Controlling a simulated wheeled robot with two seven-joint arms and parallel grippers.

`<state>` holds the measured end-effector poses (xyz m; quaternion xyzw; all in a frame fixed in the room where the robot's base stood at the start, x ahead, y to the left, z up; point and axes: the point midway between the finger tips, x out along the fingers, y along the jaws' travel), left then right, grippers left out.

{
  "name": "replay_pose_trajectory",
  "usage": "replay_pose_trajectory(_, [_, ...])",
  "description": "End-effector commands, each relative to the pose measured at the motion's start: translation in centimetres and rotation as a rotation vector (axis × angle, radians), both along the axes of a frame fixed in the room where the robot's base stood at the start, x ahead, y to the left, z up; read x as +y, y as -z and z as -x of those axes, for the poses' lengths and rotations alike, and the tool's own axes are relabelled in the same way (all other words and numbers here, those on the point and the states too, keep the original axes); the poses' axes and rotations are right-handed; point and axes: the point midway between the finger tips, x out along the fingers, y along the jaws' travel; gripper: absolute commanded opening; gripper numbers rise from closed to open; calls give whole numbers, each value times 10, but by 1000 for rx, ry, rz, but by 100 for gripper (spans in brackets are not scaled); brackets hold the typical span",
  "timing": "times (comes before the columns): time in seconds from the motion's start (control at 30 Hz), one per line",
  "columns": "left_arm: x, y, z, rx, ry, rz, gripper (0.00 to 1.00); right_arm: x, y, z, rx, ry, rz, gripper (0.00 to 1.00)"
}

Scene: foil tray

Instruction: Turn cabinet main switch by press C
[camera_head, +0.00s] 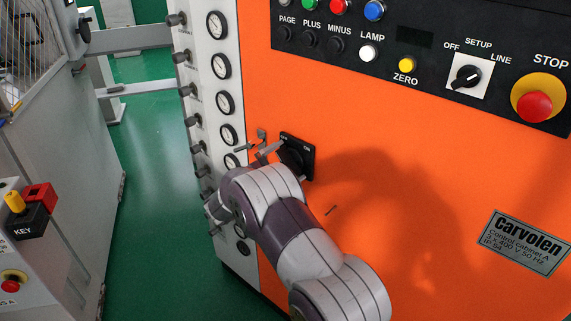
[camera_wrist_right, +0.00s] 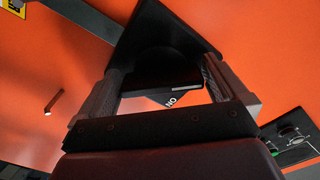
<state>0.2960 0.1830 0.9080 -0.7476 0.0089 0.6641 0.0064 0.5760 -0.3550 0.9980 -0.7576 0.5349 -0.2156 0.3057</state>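The cabinet main switch (camera_head: 297,156) is a black rotary switch on a black square plate, low on the left part of the orange cabinet front. My right gripper (camera_head: 262,148) is at its left side and partly covers it. The fingers stand wide apart; firm contact with the knob is not clear. My left gripper is not in view.
The orange cabinet (camera_head: 400,135) carries a black control panel (camera_head: 435,58) with buttons and a red stop button (camera_head: 534,106) above right. A column of gauges (camera_head: 221,66) and knobs runs close on the left. A grey console (camera_head: 45,190) stands far left, across green floor (camera_head: 150,150).

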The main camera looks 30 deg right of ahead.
Motion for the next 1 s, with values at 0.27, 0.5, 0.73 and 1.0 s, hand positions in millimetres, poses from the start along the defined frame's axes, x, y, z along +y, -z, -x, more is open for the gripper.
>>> replay_pose_trajectory(0.27, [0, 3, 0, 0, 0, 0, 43, 19, 1, 6, -1, -4, 0, 100])
replay_pose_trajectory(0.5, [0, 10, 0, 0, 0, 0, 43, 81, 2, 27, -1, -4, 0, 100])
replay_pose_trajectory(0.73, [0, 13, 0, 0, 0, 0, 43, 116, 1, 40, 0, -1, 0, 100])
replay_pose_trajectory(1.0, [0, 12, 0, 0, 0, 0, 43, 120, 0, 42, 0, 0, 0, 100])
